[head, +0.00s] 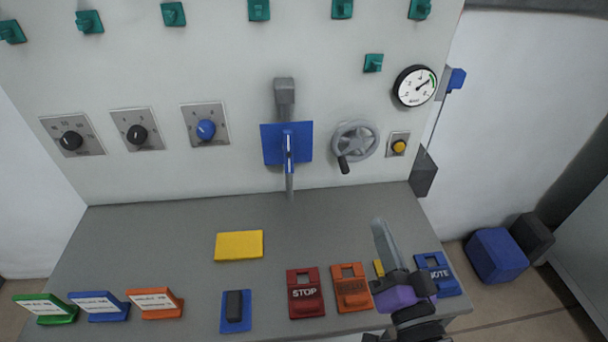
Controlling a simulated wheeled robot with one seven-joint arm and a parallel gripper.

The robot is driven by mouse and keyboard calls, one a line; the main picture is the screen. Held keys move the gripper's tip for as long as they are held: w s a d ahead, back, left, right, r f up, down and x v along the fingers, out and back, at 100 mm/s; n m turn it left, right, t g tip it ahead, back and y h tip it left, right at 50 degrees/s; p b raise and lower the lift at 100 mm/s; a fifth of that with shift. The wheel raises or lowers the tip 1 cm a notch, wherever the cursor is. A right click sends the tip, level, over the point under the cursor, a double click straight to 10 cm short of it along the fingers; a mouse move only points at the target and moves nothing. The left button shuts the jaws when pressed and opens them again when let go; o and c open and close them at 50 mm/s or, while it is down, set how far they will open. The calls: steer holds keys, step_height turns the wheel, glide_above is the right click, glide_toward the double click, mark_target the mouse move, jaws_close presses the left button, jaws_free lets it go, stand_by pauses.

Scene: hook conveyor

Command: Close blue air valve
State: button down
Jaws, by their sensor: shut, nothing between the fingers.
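A blue plate (272,143) with a narrow upright blue-and-white handle (288,150) is mounted on the wall panel, in line with a grey pipe (285,95). This looks like the blue air valve, and its handle stands vertical. My gripper (379,224) is shut and empty. It is above the right part of the desk, to the right of and below the blue plate, and apart from it. My purple wrist part hides some of the desk controls.
A grey handwheel (355,140), a yellow button (398,146) and a gauge (415,87) are right of the blue plate. A blue knob (206,130) is left. Red STOP (305,292) and orange (351,287) blocks sit on the desk. The desk's middle is mostly clear.

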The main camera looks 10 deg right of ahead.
mark_target(289, 152)
steer(key=w+a+f+m+g+y, duration=0.1)
steer(key=w+a+m, duration=0.1)
steer(key=w+m, duration=0.2)
steer(key=w+a+f+m+g+y+b, duration=0.1)
steer(key=w+a+m+y, duration=0.1)
steer(key=w, duration=0.5)
steer(key=shift+a+f+m, duration=0.2)
steer(key=shift+a+m, duration=0.25)
steer(key=shift+m, duration=0.65)
steer(key=shift+w, duration=0.15)
steer(key=w+a+p, duration=0.2)
steer(key=w+a, duration=0.4)
steer(key=w, duration=0.3)
steer(key=shift+w+a, duration=0.2)
steer(key=shift+w, duration=0.05)
